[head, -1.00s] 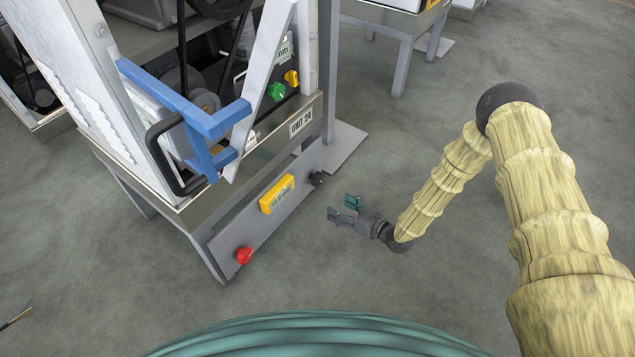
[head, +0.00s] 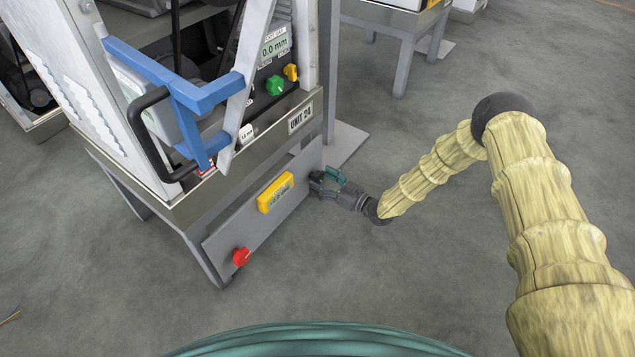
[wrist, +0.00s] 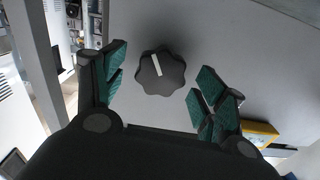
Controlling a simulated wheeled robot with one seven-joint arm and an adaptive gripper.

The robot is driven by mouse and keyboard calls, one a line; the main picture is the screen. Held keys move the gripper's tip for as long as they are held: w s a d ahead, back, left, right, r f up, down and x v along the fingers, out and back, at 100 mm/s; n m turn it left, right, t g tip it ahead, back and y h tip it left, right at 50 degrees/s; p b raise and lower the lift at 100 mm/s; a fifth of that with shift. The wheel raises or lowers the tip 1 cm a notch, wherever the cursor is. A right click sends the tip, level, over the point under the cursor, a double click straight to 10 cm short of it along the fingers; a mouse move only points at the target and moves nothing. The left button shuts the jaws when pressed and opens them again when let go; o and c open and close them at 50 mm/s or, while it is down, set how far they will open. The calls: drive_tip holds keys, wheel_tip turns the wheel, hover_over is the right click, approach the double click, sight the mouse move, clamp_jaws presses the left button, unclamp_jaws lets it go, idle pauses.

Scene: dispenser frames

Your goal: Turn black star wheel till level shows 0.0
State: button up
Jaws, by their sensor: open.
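The black star wheel (wrist: 160,72) is on the grey lower panel. In the wrist view it sits between the open fingers of my gripper (wrist: 158,92), apart from both, with a white mark on its face. In the head view my gripper (head: 326,183) is at the panel's right end and hides most of the wheel. The yellow level (head: 275,192) is fixed on the panel left of the wheel; its reading is too small to tell. The level's yellow edge also shows at the lower right of the wrist view (wrist: 260,133).
A red knob (head: 241,256) sits at the panel's left end. Above are a blue bracket (head: 190,105), a green knob (head: 275,85), a yellow knob (head: 291,72) and a display (head: 274,46) reading 0.0 mm. A grey leg stands behind the wheel. Floor to the right is clear.

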drive_tip(key=shift+x, duration=0.95)
drive_tip(key=c, duration=1)
